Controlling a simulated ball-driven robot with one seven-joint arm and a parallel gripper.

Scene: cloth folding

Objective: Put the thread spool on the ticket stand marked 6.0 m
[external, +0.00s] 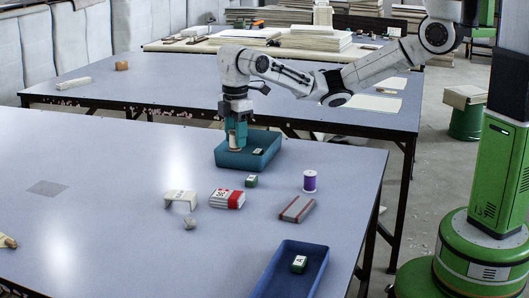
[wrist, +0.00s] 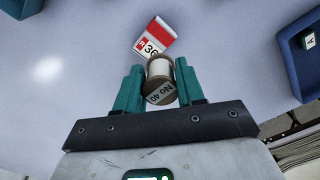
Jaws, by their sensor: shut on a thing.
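My gripper (external: 236,138) is shut on a thread spool, with its teal fingers on either side. The spool (wrist: 159,82) has pale thread and brown ends, and its near end reads "No 40". In the external view the spool (external: 235,143) overlaps the teal tray; its height above it is hard to tell. A red-and-white ticket stand (external: 228,199) lies on the near table. It also shows in the wrist view (wrist: 152,42), its number partly hidden by the spool. A pale ticket stand (external: 180,198) is left of it, its mark unreadable. I cannot make out which reads 6.0 m.
A small green block (external: 251,181), a purple spool (external: 310,182), a grey-red flat block (external: 297,208) and a grey lump (external: 190,223) lie nearby. A blue tray (external: 312,278) is at front right. The table's left is mostly clear.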

